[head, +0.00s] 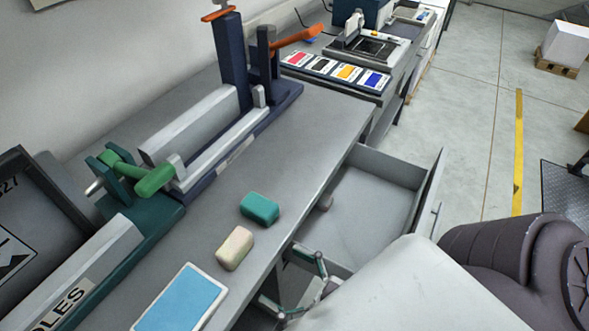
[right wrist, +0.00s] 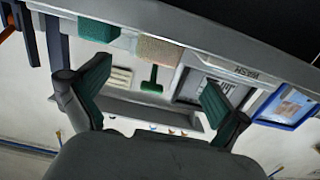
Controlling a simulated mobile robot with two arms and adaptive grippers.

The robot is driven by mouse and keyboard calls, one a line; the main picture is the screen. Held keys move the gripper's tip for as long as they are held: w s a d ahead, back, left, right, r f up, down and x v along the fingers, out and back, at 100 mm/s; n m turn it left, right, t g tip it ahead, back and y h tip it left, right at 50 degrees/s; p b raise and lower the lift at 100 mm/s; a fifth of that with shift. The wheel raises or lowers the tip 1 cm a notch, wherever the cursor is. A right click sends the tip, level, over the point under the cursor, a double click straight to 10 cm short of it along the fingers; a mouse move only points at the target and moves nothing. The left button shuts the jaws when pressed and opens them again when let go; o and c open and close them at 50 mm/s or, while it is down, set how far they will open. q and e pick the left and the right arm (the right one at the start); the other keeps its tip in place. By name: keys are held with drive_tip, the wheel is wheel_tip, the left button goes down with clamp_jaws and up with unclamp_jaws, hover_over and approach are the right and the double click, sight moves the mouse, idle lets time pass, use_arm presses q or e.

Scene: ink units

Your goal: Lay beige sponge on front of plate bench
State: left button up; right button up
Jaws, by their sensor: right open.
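The beige sponge (head: 235,248) lies on the grey plate bench (head: 318,130), near its front edge and beside a green sponge (head: 259,208). In the right wrist view the beige sponge (right wrist: 158,50) shows beyond the fingertips, with the green sponge (right wrist: 98,28) to its left. My right gripper (head: 278,275) is open and empty beside the bench's front edge, apart from the sponge. Its two green-padded fingers are spread wide in the right wrist view (right wrist: 157,75). My left gripper is not in view.
A blue panel with a pale border (head: 182,300) lies nearer on the bench. Clamp-like machines with green (head: 155,180) and orange (head: 298,36) handles stand along the back. An open, empty-looking drawer (head: 365,205) juts from the front. Colour cards (head: 347,73) lie farther along.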

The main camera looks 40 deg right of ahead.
drive_tip(key=shift+v, duration=1.2)
